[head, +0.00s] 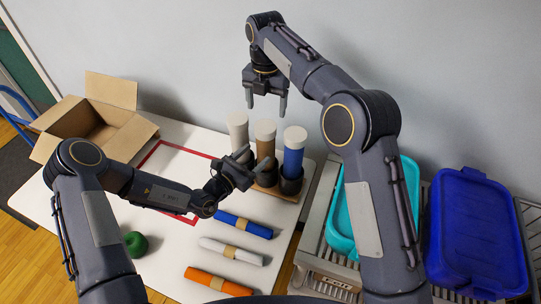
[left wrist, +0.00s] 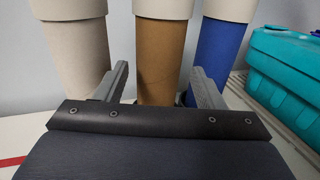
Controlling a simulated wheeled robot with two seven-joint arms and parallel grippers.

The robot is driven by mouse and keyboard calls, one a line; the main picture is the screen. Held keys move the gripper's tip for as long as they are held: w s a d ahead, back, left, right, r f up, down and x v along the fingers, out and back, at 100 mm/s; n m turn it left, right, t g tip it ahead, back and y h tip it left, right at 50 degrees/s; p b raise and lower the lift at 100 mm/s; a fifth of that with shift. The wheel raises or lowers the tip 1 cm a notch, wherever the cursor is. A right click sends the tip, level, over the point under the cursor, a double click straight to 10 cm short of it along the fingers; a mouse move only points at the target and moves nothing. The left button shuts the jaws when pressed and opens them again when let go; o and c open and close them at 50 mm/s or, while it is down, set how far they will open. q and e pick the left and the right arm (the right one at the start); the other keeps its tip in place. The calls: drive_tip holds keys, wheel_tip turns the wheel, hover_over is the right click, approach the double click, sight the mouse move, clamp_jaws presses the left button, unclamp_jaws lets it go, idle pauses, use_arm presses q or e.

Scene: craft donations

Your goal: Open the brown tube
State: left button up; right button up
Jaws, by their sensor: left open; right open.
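The brown tube (head: 265,146) stands upright between a white tube (head: 239,130) and a blue tube (head: 293,160) in a rack at the back of the table. Its pale cap (head: 265,128) is on. My left gripper (head: 248,165) is open, low in front of the tubes. In the left wrist view the brown tube (left wrist: 160,60) stands between the open fingers (left wrist: 160,88); I cannot tell whether they touch it. My right gripper (head: 267,108) is open and empty, pointing down above and behind the tubes.
Blue (head: 243,224), white (head: 230,251) and orange (head: 218,281) rolls lie in front. An open cardboard box (head: 75,118) stands at the left, beside a red-bordered area (head: 178,165). Teal (head: 340,215) and blue (head: 475,230) bins sit on a slatted rack at the right.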

sight(265, 127)
use_arm(q)
drive_tip(key=shift+w+d+f, duration=0.15)
drive_tip(key=shift+w+f, duration=0.05)
drive_tip(key=shift+f, duration=0.05)
use_arm(e)
drive_tip(key=shift+a, duration=0.2)
use_arm(q)
drive_tip(key=x, duration=0.7)
drive_tip(key=shift+w, duration=0.1)
drive_tip(key=shift+c, duration=0.4)
drive_tip(key=c, duration=1.1)
use_arm(e)
drive_tip(key=shift+c, duration=0.2)
drive_tip(key=s+a+r+t+h, duration=0.2)
drive_tip(key=s+r+t, duration=0.1)
drive_tip(key=s+t, duration=0.15)
drive_tip(key=shift+g, duration=0.25)
drive_tip(key=x, duration=1.1)
drive_tip(key=shift+w+f, duration=0.1)
drive_tip(key=shift+f, duration=0.05)
drive_tip(key=shift+c, duration=0.3)
